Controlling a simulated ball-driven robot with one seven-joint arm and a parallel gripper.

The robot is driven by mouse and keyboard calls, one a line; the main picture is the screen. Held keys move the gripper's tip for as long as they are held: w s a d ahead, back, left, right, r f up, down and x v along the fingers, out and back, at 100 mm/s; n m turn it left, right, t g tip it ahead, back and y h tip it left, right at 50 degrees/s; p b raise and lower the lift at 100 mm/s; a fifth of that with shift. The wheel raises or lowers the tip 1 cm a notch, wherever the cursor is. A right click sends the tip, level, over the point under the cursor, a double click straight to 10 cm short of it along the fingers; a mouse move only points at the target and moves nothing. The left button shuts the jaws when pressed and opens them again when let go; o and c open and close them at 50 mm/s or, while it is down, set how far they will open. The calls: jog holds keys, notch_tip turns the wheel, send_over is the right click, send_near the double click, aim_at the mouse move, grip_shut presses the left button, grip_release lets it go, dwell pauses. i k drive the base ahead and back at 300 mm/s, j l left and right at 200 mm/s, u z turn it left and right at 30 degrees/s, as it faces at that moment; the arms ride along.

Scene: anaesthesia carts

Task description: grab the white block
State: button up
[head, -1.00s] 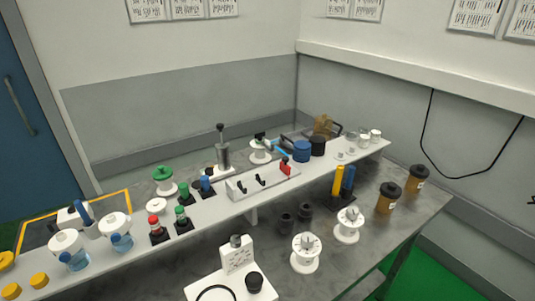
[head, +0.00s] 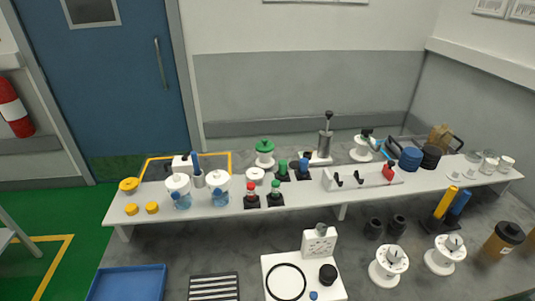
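Several white blocky things show in the head view, and I cannot tell which one is the white block. A small white block (head: 181,164) stands at the back left of the shelf, partly hidden behind a white-lidded jar. My gripper is not in view.
In front are a blue tray (head: 128,284), a striped rack (head: 214,288) and white spools (head: 388,266). Green floor (head: 75,210) is open at left.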

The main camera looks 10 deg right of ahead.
aim_at(178, 166)
jog(key=i+j+u, duration=0.1)
jog(key=j+u, duration=0.25)
jog(key=i+j+u, duration=0.2)
jog(key=j+u, duration=0.15)
jog(key=j, duration=0.15)
jog(key=i+j+u, duration=0.5)
jog(key=j+u, duration=0.15)
jog(key=i+j+u, duration=0.75)
jog(key=i+u, duration=0.15)
jog(key=i+z, duration=0.4)
jog(key=i, duration=0.2)
jog(key=i+j+z, duration=0.4)
jog(key=i, duration=0.15)
jog(key=i+l+z, duration=0.3)
jog(key=i+z, duration=0.65)
jog(key=i+j+z, duration=0.1)
jog(key=i+z, duration=0.4)
jog(key=i+l+z, duration=0.2)
jog(key=i, duration=0.2)
jog(key=i+l+z, duration=0.2)
jog(key=i, duration=0.25)
